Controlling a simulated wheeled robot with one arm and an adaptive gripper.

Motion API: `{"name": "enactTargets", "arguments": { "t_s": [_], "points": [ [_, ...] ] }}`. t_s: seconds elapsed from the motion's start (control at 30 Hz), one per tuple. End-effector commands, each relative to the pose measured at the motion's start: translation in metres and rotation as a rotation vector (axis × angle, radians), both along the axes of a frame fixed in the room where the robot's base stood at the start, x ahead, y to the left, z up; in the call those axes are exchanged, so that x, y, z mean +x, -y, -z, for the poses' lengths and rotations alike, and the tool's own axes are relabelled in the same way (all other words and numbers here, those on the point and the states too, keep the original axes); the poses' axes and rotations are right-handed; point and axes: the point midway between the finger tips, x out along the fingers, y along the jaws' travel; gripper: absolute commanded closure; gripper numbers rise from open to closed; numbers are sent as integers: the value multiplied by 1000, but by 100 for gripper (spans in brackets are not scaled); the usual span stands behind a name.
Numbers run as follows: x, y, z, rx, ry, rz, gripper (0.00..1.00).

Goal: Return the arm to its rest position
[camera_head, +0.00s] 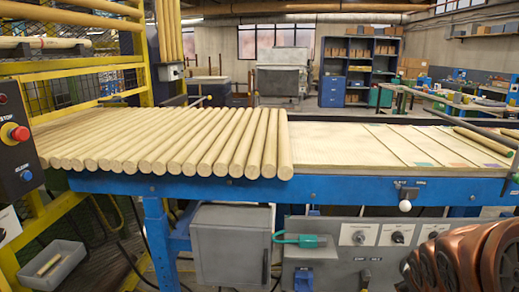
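Copper-brown rounded links of my arm (468,262) show at the bottom right corner, in front of the grey control panel and below the blue-edged table. They look folded close together. My gripper is not in view, so its fingers and anything in them are hidden from me.
Several turned wood rods (190,140) lie side by side on the left of the blue-framed table (345,188). The middle is bare. A control box with a red stop button (19,133) stands left; a grey bin (50,268) sits below.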

Motion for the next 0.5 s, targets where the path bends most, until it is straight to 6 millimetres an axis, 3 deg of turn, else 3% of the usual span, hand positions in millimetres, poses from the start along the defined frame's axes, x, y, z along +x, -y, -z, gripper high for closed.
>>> {"name": "enactTargets", "arguments": {
  "t_s": [0.03,0.17,0.5],
  "points": [
    [-13,-14,-21,30,-43,13,39],
    [-53,-47,-38,109,-168,58,39],
    [-174,-136,-97,292,-528,127,39]
  ]
}}
